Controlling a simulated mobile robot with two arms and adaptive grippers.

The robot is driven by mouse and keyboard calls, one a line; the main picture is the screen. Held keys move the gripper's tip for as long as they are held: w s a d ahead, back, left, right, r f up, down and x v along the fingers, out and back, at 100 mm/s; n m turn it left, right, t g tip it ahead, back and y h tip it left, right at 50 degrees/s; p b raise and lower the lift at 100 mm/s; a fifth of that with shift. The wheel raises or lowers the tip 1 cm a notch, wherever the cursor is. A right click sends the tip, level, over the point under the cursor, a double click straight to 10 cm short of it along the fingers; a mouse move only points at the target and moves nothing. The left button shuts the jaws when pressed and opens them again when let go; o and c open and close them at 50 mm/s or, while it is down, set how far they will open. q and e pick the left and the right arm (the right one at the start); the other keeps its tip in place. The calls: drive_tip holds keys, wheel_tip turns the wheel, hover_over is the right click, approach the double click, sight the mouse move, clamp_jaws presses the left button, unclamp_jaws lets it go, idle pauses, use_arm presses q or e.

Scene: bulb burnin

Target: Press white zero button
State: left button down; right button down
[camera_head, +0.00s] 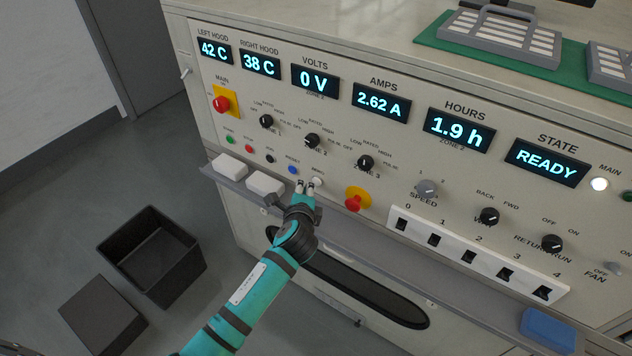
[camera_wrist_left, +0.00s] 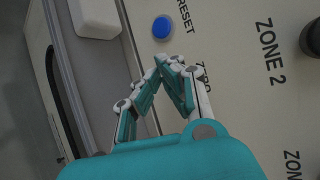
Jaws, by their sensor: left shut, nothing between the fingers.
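The white zero button (camera_head: 318,183) is on the sloped panel under the ZERO label, right of the blue reset button (camera_head: 292,169). My left gripper (camera_head: 306,186) is shut and empty, its fingertips beside the white button in the head view. I cannot tell whether they touch it. In the left wrist view the closed fingertips (camera_wrist_left: 168,62) are between the blue reset button (camera_wrist_left: 161,28) and the partly covered ZERO label. The white button is hidden behind the fingers there. My right gripper is not in view.
A red emergency knob (camera_head: 355,202) on a yellow base sticks out to the right. White blocks (camera_head: 265,184) rest on the grey ledge left of the gripper. Black zone knobs (camera_head: 312,141) are above. The displays read 0 V, 2.62 A, 1.9 h and READY.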

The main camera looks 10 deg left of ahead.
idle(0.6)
use_arm(q)
drive_tip(key=shift+w+d, duration=0.1)
drive_tip(key=shift+w, duration=0.1)
drive_tip(key=shift+w, duration=0.25)
drive_tip(key=shift+w+d, duration=0.2)
drive_tip(key=shift+w, duration=0.15)
idle(0.8)
drive_tip(key=shift+s, duration=0.1)
drive_tip(key=shift+s+a+r+p, duration=0.1)
drive_tip(key=shift+s+a+p, duration=0.1)
drive_tip(key=shift+s+p, duration=0.3)
drive_tip(key=shift+s+a, duration=0.1)
drive_tip(key=shift+s, duration=0.1)
